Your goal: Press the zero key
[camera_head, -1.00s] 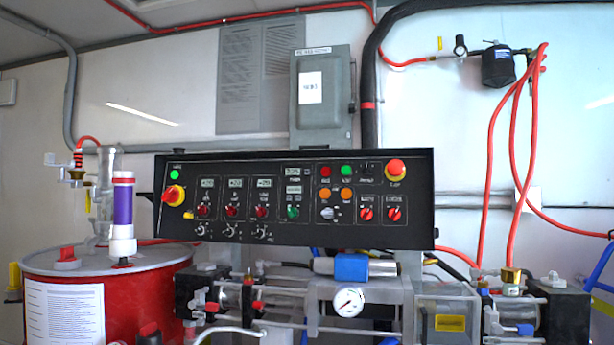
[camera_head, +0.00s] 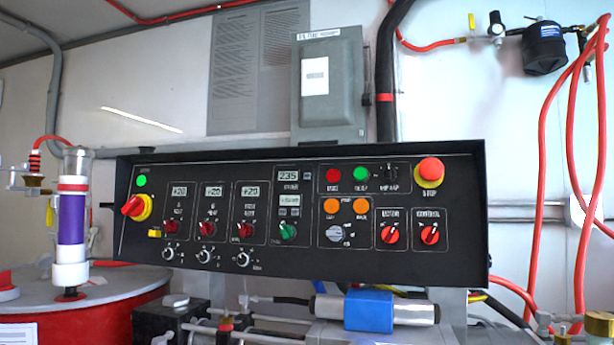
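The black control panel (camera_head: 300,255) fills the middle of the head view. Its counter display (camera_head: 288,175) reads about 235, with a second lit display (camera_head: 289,199) below it. Small grey keys (camera_head: 289,212) sit under that second display, and another small key (camera_head: 307,175) sits right of the counter. Their labels are too small to read, so I cannot tell which is the zero key. Neither of my grippers is in view.
A red emergency stop (camera_head: 430,171) sticks out at the panel's upper right. A red-and-yellow main switch (camera_head: 136,207) is at its left. A red drum (camera_head: 75,320) with a purple-banded cylinder (camera_head: 71,220) stands left. A blue-and-silver cylinder (camera_head: 368,311) lies below. Space before the panel looks clear.

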